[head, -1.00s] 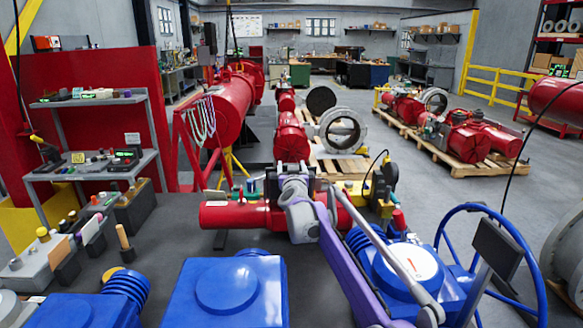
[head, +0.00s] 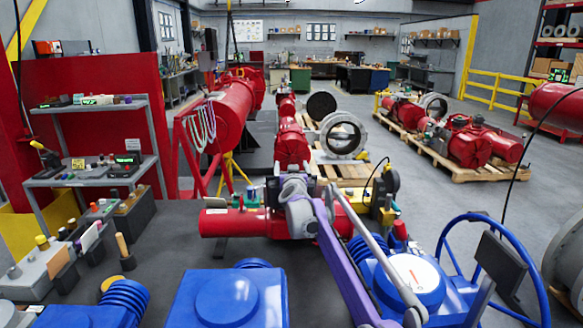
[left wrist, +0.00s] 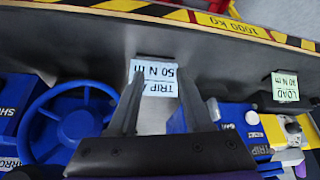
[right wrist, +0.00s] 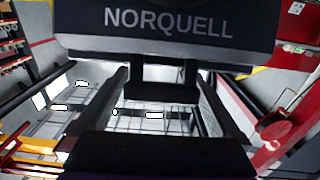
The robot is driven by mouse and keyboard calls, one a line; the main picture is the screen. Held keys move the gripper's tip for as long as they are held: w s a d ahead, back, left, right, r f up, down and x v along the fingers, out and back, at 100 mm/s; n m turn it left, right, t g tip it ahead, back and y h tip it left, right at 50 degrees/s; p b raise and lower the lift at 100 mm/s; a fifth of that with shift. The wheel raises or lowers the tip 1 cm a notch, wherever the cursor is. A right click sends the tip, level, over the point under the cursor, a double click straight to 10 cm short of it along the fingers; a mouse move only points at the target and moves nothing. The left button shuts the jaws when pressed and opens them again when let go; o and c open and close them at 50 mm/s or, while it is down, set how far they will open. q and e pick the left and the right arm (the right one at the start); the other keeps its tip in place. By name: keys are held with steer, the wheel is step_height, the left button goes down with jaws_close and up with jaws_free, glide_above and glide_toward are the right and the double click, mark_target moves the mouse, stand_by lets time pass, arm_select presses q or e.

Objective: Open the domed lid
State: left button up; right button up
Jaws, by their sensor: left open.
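The right blue actuator carries a pale dome (head: 413,280) with a red mark on top. Another blue actuator at bottom centre has a round, raised blue cap (head: 226,300). I cannot tell which of them is the domed lid. My right gripper's fingers (right wrist: 165,75) stand apart with a gap between them in the right wrist view; a dark NORQUELL panel (right wrist: 168,22) is above them.
A red cylinder (head: 235,223) lies across the dark bench (head: 170,262). A blue handwheel (head: 545,275) stands at the right and a dark screen (head: 497,262) is beside it. A shelf rack (head: 90,181) is at the left. Several bench tools stand at the front left.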

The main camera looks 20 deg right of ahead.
arm_select(q)
steer(key=f+b, duration=0.1)
steer(key=f, duration=0.1)
steer(key=s+f+b, duration=0.1)
steer(key=f+b, duration=0.1)
steer(key=shift+s, duration=0.15)
arm_select(e)
steer(key=v, duration=1)
steer(key=shift+s, duration=0.4)
steer(key=shift+a, duration=0.1)
